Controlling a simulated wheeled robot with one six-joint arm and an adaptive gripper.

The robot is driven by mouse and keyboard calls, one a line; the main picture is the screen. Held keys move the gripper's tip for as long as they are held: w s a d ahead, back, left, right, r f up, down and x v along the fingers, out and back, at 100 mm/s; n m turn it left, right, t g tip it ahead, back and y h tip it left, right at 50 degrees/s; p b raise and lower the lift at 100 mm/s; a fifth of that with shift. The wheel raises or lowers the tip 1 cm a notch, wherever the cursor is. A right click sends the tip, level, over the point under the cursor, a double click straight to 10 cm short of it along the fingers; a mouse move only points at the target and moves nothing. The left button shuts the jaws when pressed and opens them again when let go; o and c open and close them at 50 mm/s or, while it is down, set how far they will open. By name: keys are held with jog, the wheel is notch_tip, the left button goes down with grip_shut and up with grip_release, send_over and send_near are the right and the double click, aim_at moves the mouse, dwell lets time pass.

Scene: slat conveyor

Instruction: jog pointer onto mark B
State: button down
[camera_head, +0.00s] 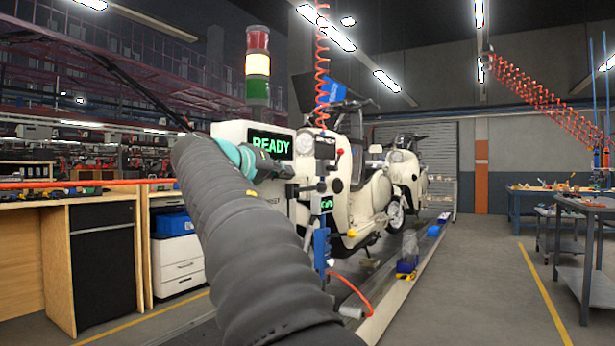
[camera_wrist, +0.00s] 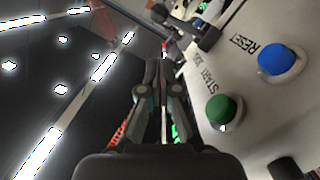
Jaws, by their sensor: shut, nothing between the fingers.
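My gripper (camera_head: 284,172) is in front of the white control box (camera_head: 230,132), whose display reads READY in green. In the wrist view my gripper (camera_wrist: 157,66) is shut and empty, with its fingers together. The green button (camera_wrist: 222,108), by a START label, and the blue button (camera_wrist: 277,60), by a RESET label, are to the right of the fingers. A dark lever-like control (camera_wrist: 207,38) sits beyond the fingertips; I cannot tell whether they touch it. I cannot make out the pointer or mark B in either view.
A stack light (camera_head: 257,65) tops the box. Cream scooters (camera_head: 375,195) stand on the slat conveyor behind it, its rail (camera_head: 395,305) running toward me. A red coiled hose (camera_head: 322,60) hangs nearby. The right floor is clear up to a grey cart (camera_head: 590,235).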

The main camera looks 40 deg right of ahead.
jog(key=shift+d, duration=0.1)
jog(key=p+x, duration=0.1)
jog(key=x, duration=0.8)
jog(key=shift+d+p, duration=0.35)
jog(key=shift+w+f, duration=0.1)
jog(key=shift+f, duration=0.1)
